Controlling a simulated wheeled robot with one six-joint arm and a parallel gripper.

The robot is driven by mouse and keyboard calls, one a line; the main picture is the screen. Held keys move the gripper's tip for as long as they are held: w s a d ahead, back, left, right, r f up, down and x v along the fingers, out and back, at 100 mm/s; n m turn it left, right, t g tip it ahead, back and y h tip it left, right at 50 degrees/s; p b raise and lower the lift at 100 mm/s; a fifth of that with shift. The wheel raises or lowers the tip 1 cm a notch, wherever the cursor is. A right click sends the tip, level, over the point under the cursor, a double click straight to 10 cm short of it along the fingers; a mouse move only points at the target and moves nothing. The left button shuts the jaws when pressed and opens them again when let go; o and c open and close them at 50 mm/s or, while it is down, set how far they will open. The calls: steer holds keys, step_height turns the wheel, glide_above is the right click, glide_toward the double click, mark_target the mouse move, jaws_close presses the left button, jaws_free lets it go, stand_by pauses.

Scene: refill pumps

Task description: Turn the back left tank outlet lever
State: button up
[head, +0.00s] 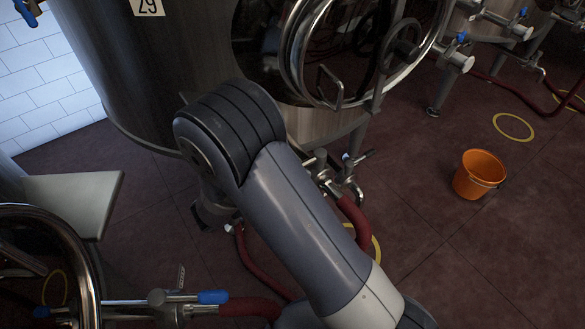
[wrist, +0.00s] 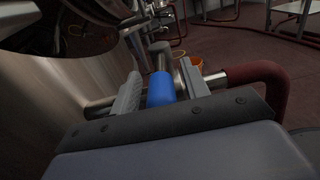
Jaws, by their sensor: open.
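In the wrist view, a blue lever handle (wrist: 160,91) lies between the two fingers of my gripper (wrist: 158,75). The fingers are apart, one on each side of the handle; I cannot tell whether either touches it. A metal outlet pipe (wrist: 215,81) shows just beyond the right finger and leads to a red hose (wrist: 262,76). The steel tank wall (wrist: 50,95) is close on the left. In the head view, my arm crosses the front of the large tank (head: 125,75), and my gripper's fingers and this handle are not clearly visible there.
Another valve with a blue handle (head: 213,297) is at the lower left. An orange bucket (head: 480,174) stands on the dark tiled floor at the right. More outlets with blue levers (head: 460,38) are at the upper right. Red hoses (head: 255,265) lie on the floor. A pale ledge (head: 75,198) juts out at left.

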steer(key=v, duration=1)
steer(key=shift+s+a+p, duration=0.15)
steer(key=shift+a+p, duration=0.2)
steer(key=shift+p, duration=0.1)
steer(key=b+x, duration=0.1)
steer(key=x, duration=0.9)
steer(key=shift+d, duration=0.55)
